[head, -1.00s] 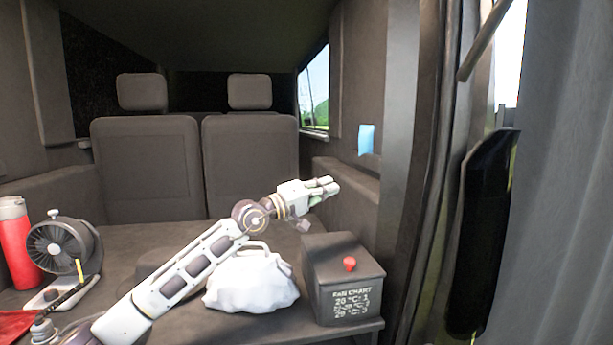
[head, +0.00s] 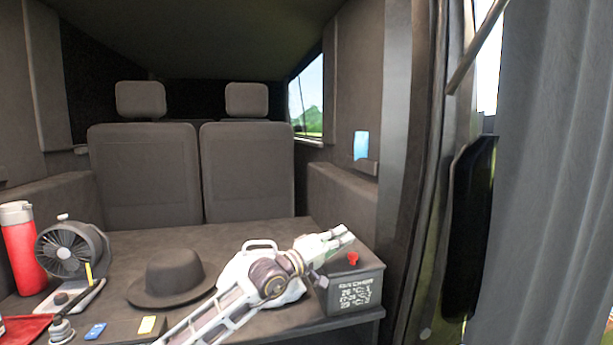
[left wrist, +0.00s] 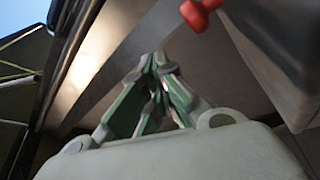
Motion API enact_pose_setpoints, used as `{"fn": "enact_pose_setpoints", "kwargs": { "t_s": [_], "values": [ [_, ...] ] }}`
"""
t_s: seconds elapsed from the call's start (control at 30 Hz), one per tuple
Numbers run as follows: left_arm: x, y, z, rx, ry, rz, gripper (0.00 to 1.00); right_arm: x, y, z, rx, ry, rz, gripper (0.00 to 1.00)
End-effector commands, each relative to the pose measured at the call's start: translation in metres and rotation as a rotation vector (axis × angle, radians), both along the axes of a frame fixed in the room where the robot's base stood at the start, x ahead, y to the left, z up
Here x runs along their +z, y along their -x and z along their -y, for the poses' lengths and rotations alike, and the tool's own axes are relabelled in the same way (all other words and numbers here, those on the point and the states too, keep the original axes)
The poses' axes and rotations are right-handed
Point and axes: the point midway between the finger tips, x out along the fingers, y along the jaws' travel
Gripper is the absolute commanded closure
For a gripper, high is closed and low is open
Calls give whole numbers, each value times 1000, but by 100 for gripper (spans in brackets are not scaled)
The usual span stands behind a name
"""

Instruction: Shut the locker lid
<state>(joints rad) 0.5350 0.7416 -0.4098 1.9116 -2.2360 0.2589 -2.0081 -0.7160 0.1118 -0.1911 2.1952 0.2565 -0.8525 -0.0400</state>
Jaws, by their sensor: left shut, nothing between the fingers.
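The locker (head: 352,296) is a dark grey box with white chart lettering on its front, at the right end of the deck. Its lid (head: 366,262) carries a red knob (head: 353,258) and looks low over the box; I cannot tell if it is fully shut. My left gripper (head: 345,237) is over the back left part of the lid, beside the knob; contact is unclear. In the left wrist view its green-sided fingers (left wrist: 158,62) are shut and empty, with the red knob (left wrist: 198,14) just beyond them. My right gripper is not in view.
A white bag (head: 240,275) sits left of the locker, partly hidden behind my left arm. A dark hat (head: 172,275), a fan (head: 68,250) and a red bottle (head: 22,250) stand farther left. The vehicle's side wall (head: 345,200) is close on the right.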

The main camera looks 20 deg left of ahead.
Motion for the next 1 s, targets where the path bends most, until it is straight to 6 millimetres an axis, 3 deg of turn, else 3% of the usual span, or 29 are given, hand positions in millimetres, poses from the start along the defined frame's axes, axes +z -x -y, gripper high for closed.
{"fn": "enact_pose_setpoints", "kwargs": {
  "t_s": [0.1, 0.3, 1.0],
  "values": [
    [-17, 2, 6, -1, 1, -1, 100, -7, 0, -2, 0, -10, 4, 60],
    [-32, 4, 11, 0, 0, -1, 100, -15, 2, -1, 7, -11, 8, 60],
    [-41, 4, 13, -1, -3, -9, 100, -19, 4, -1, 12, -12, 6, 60]
  ]
}}
